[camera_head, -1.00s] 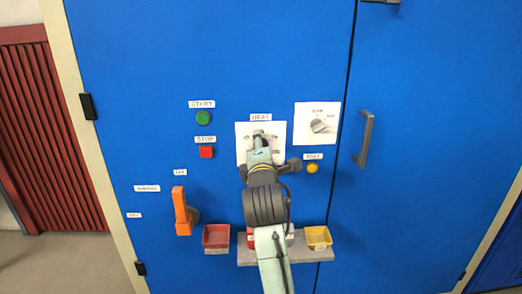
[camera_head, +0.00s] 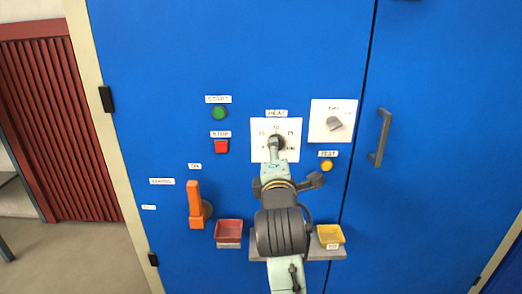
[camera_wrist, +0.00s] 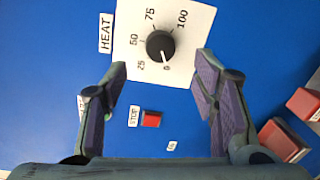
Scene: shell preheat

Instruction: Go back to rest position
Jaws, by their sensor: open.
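My gripper (camera_wrist: 164,62) is open and empty in the wrist view, its two fingers spread either side of the black HEAT knob (camera_wrist: 160,44). The knob stands on a white dial plate marked up to 100. Its white mark points towards the 0. The fingers appear apart from the knob. In the head view my arm reaches up to the HEAT plate (camera_head: 290,130) and hides part of it; the finger opening is not clear there.
A green START button (camera_head: 219,113), red STOP button (camera_head: 221,146), orange handle (camera_head: 195,205) and grey selector knob (camera_head: 334,123) are on the blue cabinet. A red bin (camera_head: 228,230) and yellow bin (camera_head: 330,235) sit low. A door handle (camera_head: 380,137) projects at right.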

